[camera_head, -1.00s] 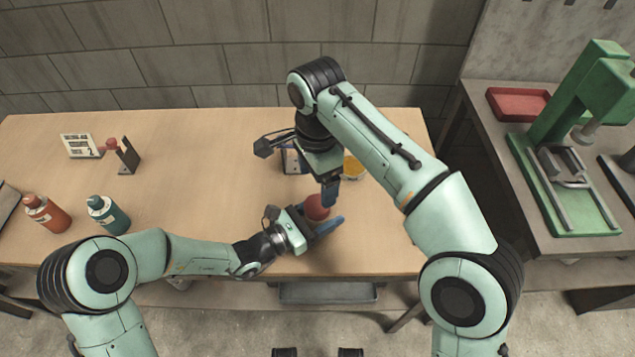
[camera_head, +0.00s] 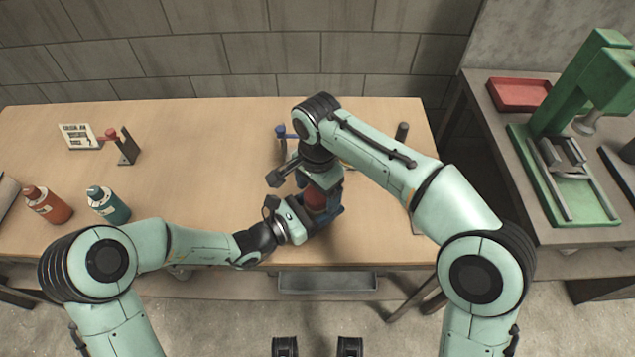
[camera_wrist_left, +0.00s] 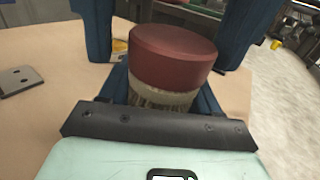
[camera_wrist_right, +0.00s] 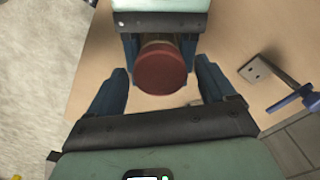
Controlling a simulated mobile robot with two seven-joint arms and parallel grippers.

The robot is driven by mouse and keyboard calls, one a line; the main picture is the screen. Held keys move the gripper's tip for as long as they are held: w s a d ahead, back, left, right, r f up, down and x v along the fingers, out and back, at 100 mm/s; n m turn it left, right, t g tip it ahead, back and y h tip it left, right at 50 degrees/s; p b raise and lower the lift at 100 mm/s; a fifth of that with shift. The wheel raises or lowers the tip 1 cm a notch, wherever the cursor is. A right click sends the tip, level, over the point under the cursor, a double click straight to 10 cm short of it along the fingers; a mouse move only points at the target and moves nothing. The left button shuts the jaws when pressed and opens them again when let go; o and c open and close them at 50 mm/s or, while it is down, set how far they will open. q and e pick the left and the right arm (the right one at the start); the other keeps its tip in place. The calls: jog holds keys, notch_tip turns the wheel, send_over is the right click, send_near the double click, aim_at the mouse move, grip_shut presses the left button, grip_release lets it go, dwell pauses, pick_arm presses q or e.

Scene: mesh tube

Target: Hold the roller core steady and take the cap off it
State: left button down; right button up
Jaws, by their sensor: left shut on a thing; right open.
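The roller core is an upright mesh tube, its pale side (camera_wrist_left: 158,97) showing in the left wrist view under a dark red cap (camera_wrist_left: 173,55). My left gripper (camera_head: 318,216) is shut on the core below the cap, near the table's front edge. My right gripper (camera_wrist_right: 160,66) points down over the cap and is open. Its blue fingers stand one on each side of the cap in the left wrist view, with visible gaps. The cap (camera_wrist_right: 158,80) sits on the core. In the head view my right wrist hides most of the cap and core.
A blue-handled fixture (camera_head: 281,133) stands behind my right wrist, and a dark post (camera_head: 402,130) stands to its right. An orange bottle (camera_head: 46,205), a teal bottle (camera_head: 107,205) and a small sign (camera_head: 79,136) are at the left. The table's middle left is clear.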

jog(key=c, duration=1.1)
jog(key=n, duration=1.2)
jog(key=shift+n, duration=0.4)
jog(key=n, duration=0.4)
jog(key=shift+n, duration=0.3)
jog(key=n, duration=0.4)
jog(key=shift+r, duration=0.1)
jog(key=n, duration=0.7)
jog(key=shift+a, duration=0.1)
jog(key=shift+r, duration=0.2)
